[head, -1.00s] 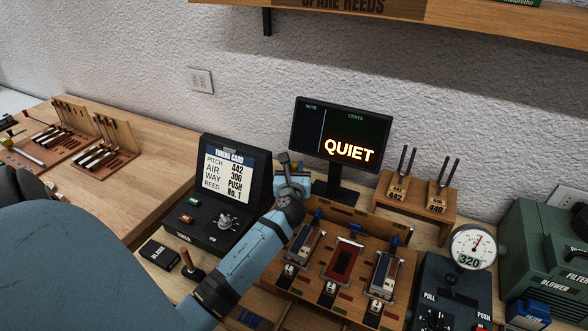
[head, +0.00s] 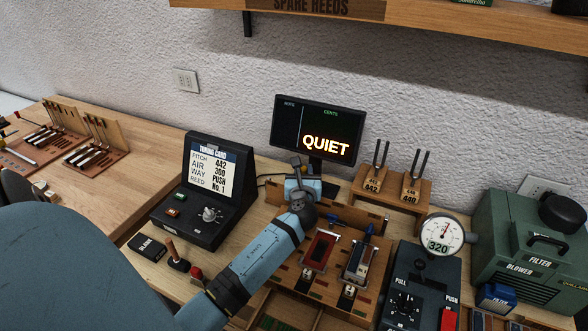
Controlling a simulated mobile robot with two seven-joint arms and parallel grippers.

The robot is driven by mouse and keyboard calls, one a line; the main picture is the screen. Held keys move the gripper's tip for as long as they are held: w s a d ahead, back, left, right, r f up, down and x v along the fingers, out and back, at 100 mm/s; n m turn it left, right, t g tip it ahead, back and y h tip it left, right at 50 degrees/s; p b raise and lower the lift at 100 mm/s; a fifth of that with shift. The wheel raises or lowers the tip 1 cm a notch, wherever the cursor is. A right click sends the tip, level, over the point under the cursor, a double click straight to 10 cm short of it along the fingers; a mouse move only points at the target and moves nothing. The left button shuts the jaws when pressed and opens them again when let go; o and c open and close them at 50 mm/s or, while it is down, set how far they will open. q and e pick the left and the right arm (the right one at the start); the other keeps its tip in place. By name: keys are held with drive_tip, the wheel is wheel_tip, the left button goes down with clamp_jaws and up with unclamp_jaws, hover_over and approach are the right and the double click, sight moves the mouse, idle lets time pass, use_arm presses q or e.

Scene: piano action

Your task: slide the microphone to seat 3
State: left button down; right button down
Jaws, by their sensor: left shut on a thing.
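My left gripper (head: 302,186) is at the back edge of the wooden reed bench (head: 376,217), below the monitor. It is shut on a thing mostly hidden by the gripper. A small dark tip (head: 296,161) shows just above the fingers; it may be the microphone, but I cannot tell for sure. The bench holds a red-framed seat (head: 319,249) and, right of it, a seat with a pale and dark plate (head: 358,262). My left forearm covers the leftmost seat. The seat numbers are too small to read. My right gripper is not in view.
The monitor (head: 317,131) reading QUIET stands behind the gripper. Tuning forks (head: 396,180) stand in a wooden block at the back right. The tuning card box (head: 205,190) is left of my arm. A gauge (head: 441,236) and the green blower (head: 527,250) are at right.

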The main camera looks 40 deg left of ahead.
use_arm(q)
drive_tip(key=w+d, duration=0.3)
drive_tip(key=d, duration=0.7)
drive_tip(key=w+d, duration=0.3)
drive_tip(key=d, duration=0.8)
drive_tip(key=shift+w+d, duration=0.2)
drive_tip(key=shift+w, duration=0.2)
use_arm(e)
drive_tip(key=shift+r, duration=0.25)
use_arm(q)
drive_tip(key=c, duration=0.9)
unclamp_jaws()
drive_tip(key=shift+d, duration=0.2)
drive_tip(key=shift+c, duration=0.2)
drive_tip(key=shift+a, duration=0.15)
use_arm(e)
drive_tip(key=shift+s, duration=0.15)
